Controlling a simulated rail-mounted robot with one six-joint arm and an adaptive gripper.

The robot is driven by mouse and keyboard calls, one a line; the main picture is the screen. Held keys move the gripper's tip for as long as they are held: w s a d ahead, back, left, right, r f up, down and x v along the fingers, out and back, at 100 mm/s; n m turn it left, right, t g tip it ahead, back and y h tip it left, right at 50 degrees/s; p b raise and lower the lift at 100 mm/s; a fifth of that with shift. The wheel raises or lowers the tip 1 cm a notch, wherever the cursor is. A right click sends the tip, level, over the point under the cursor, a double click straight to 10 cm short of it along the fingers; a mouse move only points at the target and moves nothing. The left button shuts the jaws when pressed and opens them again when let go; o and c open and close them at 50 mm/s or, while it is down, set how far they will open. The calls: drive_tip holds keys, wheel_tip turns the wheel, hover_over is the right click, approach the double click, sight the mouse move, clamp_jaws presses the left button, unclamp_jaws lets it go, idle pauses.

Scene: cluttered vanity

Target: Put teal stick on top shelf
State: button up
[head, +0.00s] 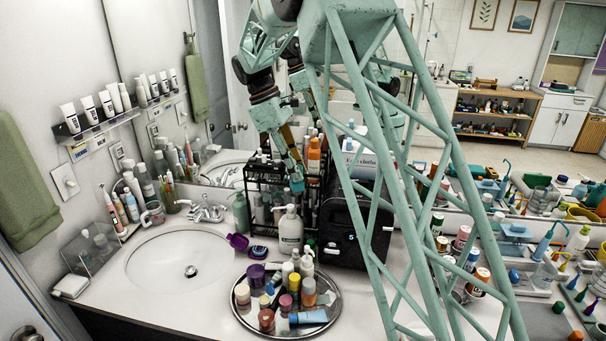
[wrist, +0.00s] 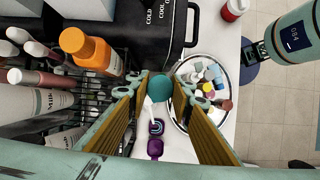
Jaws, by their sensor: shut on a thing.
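My gripper (head: 296,181) is shut on the teal stick (wrist: 161,87), whose rounded teal end shows between the fingertips in the wrist view. The teal stick also shows at the fingertips in the head view (head: 297,186); most of its length is hidden. It is held up in front of the black wire rack (head: 258,172), which has bottles on its upper level, including an orange one (head: 314,156). The orange bottle (wrist: 84,48) is left of the fingers in the wrist view. A wall shelf (head: 100,125) with white tubes is at the left.
A white pump bottle (head: 290,232) stands below my gripper. A black case (head: 345,225) is just right of the rack. A round tray (head: 245,315) crowded with small bottles lies in front. The sink (head: 170,262) is at the left.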

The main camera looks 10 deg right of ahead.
drive_tip(key=w+r+n+t+p, duration=0.1)
drive_tip(key=w+r+n+p, duration=0.1)
drive_tip(key=w+n, duration=0.1)
drive_tip(key=w+d+r+n+t+p, duration=0.1)
drive_tip(key=w+r+n+t+p, duration=0.1)
drive_tip(key=w+r+n+p, duration=0.1)
drive_tip(key=w+r+n+t+p, duration=0.1)
drive_tip(key=w+r+n+p, duration=0.1)
drive_tip(key=w+n, duration=0.3)
drive_tip(key=shift+d+r+n+p, duration=0.25)
drive_tip(key=shift+r+n+p, duration=0.05)
drive_tip(key=shift+r+n, duration=0.1)
drive_tip(key=shift+s, duration=0.1)
wheel_tip(320, 180, down, 6)
drive_tip(key=shift+f, duration=0.15)
idle(0.5)
drive_tip(key=shift+f+p, duration=0.4)
drive_tip(key=shift+f, duration=1.45)
drive_tip(key=shift+f, duration=0.15)
